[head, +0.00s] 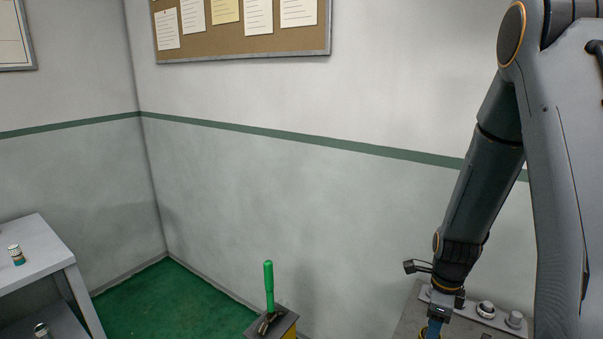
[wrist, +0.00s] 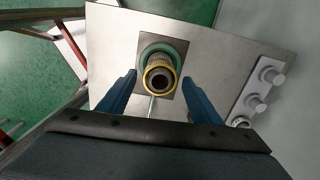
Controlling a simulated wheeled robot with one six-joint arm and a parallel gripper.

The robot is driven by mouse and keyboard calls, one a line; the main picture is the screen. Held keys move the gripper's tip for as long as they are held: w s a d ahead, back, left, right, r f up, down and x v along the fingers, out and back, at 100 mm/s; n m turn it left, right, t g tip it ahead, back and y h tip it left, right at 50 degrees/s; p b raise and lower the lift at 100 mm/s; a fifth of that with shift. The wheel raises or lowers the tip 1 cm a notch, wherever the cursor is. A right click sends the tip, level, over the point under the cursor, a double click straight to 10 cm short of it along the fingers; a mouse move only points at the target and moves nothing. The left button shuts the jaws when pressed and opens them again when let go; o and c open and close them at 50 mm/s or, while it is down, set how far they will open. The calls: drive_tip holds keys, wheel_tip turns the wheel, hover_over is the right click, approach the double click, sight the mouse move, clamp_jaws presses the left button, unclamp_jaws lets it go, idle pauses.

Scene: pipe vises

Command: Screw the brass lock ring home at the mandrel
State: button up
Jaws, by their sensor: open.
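The brass lock ring (wrist: 147,79) sits around the near end of the upright mandrel (wrist: 158,59), whose ridged metal body shows behind it. How far the ring is threaded on I cannot tell. A green round collar (wrist: 143,54) surrounds the mandrel on a dark square plate. My gripper (wrist: 160,78) is open, with one blue finger on each side of the ring and a gap on both sides. In the head view my gripper (head: 434,326) points down over the bench at the lower right, where the ring is mostly cut off or hidden.
The metal bench top (wrist: 200,55) holds a pale strip (wrist: 250,100) with several round fittings on the right. In the head view, a green-handled lever (head: 268,287) stands on a stand at the bottom middle. A grey table (head: 40,262) with a small cylinder (head: 16,254) is at left.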

drive_tip(key=n, duration=1.5)
drive_tip(key=shift+n, duration=0.4)
drive_tip(key=c, duration=1.1)
drive_tip(key=m, duration=1.4)
drive_tip(key=shift+m, duration=0.3)
